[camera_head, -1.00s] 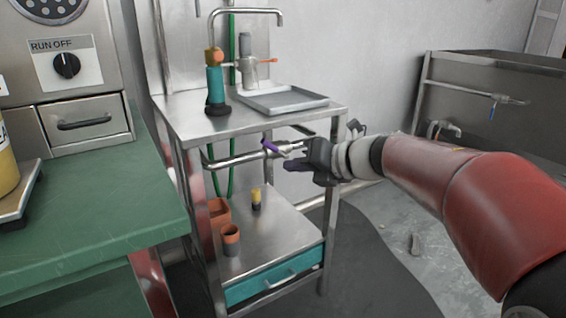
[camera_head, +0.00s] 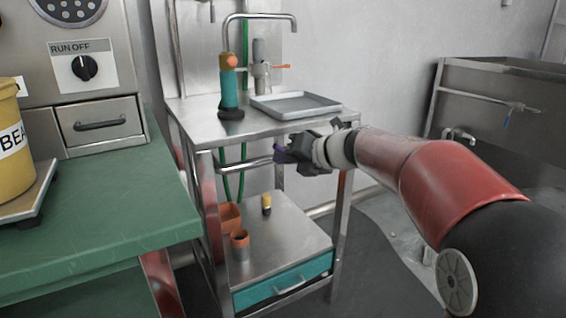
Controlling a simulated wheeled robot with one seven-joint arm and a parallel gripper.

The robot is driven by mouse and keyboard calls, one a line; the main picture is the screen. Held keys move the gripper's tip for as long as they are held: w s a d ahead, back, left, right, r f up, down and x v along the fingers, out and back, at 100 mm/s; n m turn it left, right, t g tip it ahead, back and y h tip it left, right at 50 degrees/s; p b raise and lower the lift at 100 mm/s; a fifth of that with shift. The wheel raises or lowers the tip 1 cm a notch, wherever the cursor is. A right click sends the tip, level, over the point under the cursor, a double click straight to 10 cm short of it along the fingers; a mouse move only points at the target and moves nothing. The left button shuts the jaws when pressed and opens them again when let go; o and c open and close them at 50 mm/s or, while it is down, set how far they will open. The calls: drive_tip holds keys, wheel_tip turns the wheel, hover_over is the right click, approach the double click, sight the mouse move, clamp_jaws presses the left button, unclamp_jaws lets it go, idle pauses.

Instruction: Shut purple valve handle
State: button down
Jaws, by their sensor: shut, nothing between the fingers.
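The purple valve handle (camera_head: 281,157) is on the horizontal metal pipe (camera_head: 240,164) below the cart's top. Only a small purple patch shows; my gripper hides the rest, so I cannot tell the handle's angle. My gripper (camera_head: 288,153) reaches in from the right, with its dark fingers right at the handle. The fingers look closed and hold nothing. I cannot tell whether they touch the handle.
The metal cart (camera_head: 190,125) carries a grey tray (camera_head: 294,105) and a teal tool with an orange top (camera_head: 230,85). Its lower shelf holds orange cups (camera_head: 240,245) and a yellow-topped item (camera_head: 266,204). A green table (camera_head: 95,215) stands left, a metal sink (camera_head: 490,85) right.

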drive_tip(key=shift+w+d+r+m+y+p, duration=0.1)
drive_tip(key=shift+d+r+m+y+p, duration=0.25)
drive_tip(key=shift+p, duration=0.3)
drive_tip(key=shift+w+d+r+m+y+p, duration=0.45)
drive_tip(key=shift+d+m+y+p, duration=0.25)
drive_tip(key=shift+m, duration=0.4)
drive_tip(key=shift+w+d+r+m+y+p, duration=0.45)
drive_tip(key=shift+m+y, duration=0.35)
drive_tip(key=shift+m, duration=0.25)
drive_tip(key=shift+w+d+r+m+y+p, duration=0.4)
drive_tip(key=shift+d+m+y, duration=0.3)
drive_tip(key=shift+m, duration=0.4)
drive_tip(key=shift+f, duration=0.1)
drive_tip(key=shift+a, duration=0.1)
